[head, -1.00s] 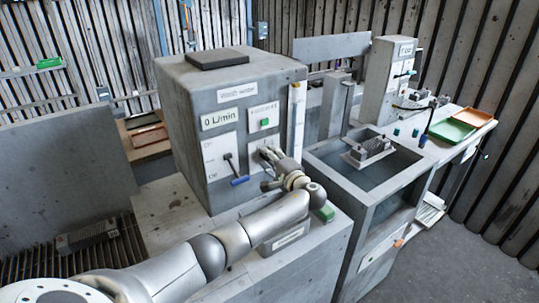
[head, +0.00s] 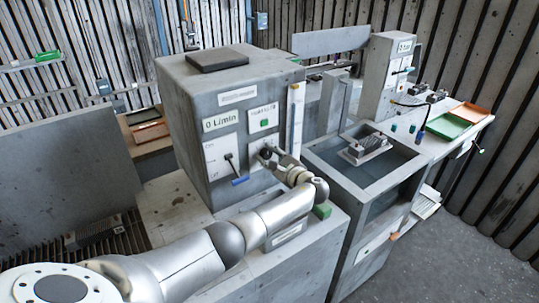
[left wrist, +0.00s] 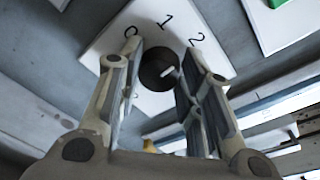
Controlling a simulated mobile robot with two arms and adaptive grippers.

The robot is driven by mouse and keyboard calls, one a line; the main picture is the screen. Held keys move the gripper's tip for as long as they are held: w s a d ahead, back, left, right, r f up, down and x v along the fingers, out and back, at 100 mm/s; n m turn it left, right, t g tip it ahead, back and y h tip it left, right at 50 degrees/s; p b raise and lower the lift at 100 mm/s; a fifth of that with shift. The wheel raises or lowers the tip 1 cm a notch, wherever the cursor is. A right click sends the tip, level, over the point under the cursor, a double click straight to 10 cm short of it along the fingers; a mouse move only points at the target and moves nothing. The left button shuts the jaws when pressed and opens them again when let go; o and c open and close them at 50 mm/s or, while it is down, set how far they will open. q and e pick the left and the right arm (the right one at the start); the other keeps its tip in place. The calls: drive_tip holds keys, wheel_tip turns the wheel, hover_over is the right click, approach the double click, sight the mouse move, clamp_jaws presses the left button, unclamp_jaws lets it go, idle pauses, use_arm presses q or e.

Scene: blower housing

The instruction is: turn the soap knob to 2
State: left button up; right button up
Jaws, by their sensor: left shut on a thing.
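The soap knob (left wrist: 157,73) is a dark round knob on a white dial plate (left wrist: 108,45) marked 0, 1 and 2, on the front of the grey cabinet (head: 185,130). Its white mark points right and slightly up in the left wrist view, roughly to the side of the 2. My left gripper (left wrist: 155,85) has one finger on each side of the knob and is shut on it. In the head view the left gripper (head: 272,158) reaches the cabinet front from the lower right, and the dial's numbers cannot be read there. My right gripper is not in view.
A blue-handled lever (head: 238,179) stands left of the knob, below a "0 L/min" display (head: 220,121). A green button (head: 264,122) sits above the knob. A green block (head: 322,211) lies on the ledge under my arm. An open basin (head: 372,185) stands to the right.

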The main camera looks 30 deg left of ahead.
use_arm(q)
drive_tip(key=shift+m, duration=0.5)
drive_tip(key=o, duration=1)
drive_tip(key=shift+o, duration=0.2)
drive_tip(key=shift+d, duration=0.1)
drive_tip(key=v, duration=1.2)
drive_tip(key=shift+w, duration=0.1)
